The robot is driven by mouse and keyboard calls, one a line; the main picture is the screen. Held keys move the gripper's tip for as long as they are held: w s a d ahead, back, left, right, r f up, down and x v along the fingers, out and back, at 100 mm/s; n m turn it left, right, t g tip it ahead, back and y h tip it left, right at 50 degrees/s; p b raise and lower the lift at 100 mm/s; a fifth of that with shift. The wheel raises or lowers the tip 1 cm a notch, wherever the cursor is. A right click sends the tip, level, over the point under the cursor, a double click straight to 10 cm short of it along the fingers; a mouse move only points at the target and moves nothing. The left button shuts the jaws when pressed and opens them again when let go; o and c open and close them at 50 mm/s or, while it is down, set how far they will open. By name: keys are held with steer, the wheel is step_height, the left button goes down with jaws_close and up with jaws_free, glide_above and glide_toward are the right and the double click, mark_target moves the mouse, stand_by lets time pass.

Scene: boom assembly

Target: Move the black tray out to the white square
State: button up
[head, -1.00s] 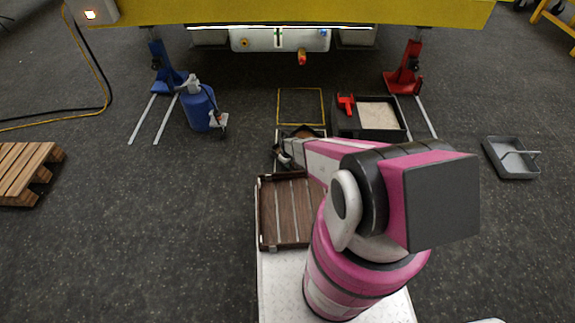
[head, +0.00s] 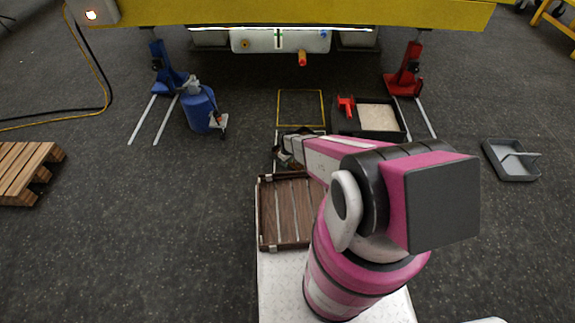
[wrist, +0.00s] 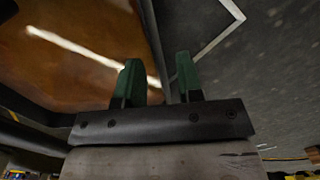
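The black tray (wrist: 75,50) fills the left of the wrist view, with brown, shiny liquid in it. In the head view it is mostly hidden behind my arm and gripper. My gripper (wrist: 158,72) has its two green fingers apart, one over the tray's inside and one outside its wall. The dark wall runs between them, with a gap visible on at least one side. The white square (wrist: 220,40) shows as a white corner line on the floor right of the tray; in the head view its lines lie just below the yellow square, partly covered by my arm.
A yellow outlined square (head: 300,90) is empty on the floor beyond. A black box (head: 404,135) with pale material and a red object (head: 346,104) stands to its right. A blue cylinder (head: 199,110) stands left. A grey tray (head: 512,175) lies far right. A brown slatted crate (head: 284,210) sits on my base.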

steer(key=shift+w+r, duration=0.15)
steer(key=shift+r, duration=0.85)
steer(key=shift+w+r, duration=0.1)
steer(key=shift+r, duration=0.85)
steer(key=s+d+r+m, duration=0.2)
steer(key=s+r, duration=0.4)
steer(key=r, duration=0.9)
steer(key=s+d+r+m, duration=0.3)
steer(key=s+d+r, duration=0.2)
steer(key=r, duration=0.9)
steer(key=s+d+r+m, duration=0.2)
steer(key=s+r, duration=0.5)
steer(key=r, duration=0.8)
steer(key=shift+d+r+m, duration=0.3)
steer(key=shift+d+m, duration=0.1)
steer(key=shift+d, duration=0.45)
steer(key=shift+s, duration=0.1)
